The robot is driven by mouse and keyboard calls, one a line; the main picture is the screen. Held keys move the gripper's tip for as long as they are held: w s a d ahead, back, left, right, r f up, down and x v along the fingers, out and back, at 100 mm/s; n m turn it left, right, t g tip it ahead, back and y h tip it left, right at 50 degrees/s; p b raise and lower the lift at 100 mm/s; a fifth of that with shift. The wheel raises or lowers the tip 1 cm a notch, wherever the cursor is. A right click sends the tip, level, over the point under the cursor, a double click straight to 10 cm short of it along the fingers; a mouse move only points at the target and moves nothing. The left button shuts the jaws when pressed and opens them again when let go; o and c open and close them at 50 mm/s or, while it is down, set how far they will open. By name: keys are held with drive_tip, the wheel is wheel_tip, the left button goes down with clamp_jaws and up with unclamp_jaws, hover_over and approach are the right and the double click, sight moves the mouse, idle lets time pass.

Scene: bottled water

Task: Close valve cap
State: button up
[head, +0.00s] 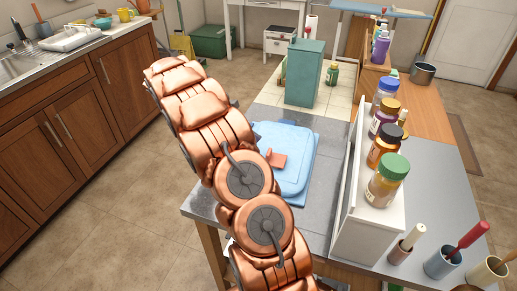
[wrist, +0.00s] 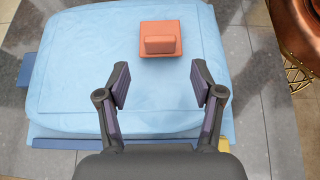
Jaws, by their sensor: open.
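The valve cap (wrist: 160,45) is a small orange piece with a square plate and a raised block. It sits on top of a flat, light-blue water container (wrist: 80,70). In the head view the orange cap (head: 276,161) shows beside my arm, with part of it seeming to stand up from the blue container (head: 298,150). My gripper (wrist: 160,84) is open and empty above the container, with the cap beyond its fingertips and between their lines. The gripper itself is hidden behind my arm in the head view.
The container lies on a grey table (head: 335,135). A green box (head: 304,72) stands behind. Wooden cabinets (head: 70,120) line the left, with open floor between.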

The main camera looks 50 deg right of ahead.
drive_tip(key=shift+v, duration=1.45)
drive_tip(key=shift+a+r, duration=0.1)
drive_tip(key=shift+r, duration=0.1)
drive_tip(key=s+a+r+m+t+y+p, duration=0.1)
drive_tip(key=s+a+r+t, duration=0.1)
drive_tip(key=s+a+r, duration=0.35)
drive_tip(key=s+a+r+m+t+p, duration=0.1)
drive_tip(key=s+a+r+t, duration=0.15)
drive_tip(key=a, duration=0.55)
drive_tip(key=s+a+m+t+y+p, duration=0.1)
drive_tip(key=s+a+m+t+y, duration=0.1)
drive_tip(key=s+a, duration=1.3)
drive_tip(key=shift+s+a+f+m+t+y, duration=0.3)
drive_tip(key=shift+a+t+y, duration=0.45)
drive_tip(key=shift+t, duration=0.4)
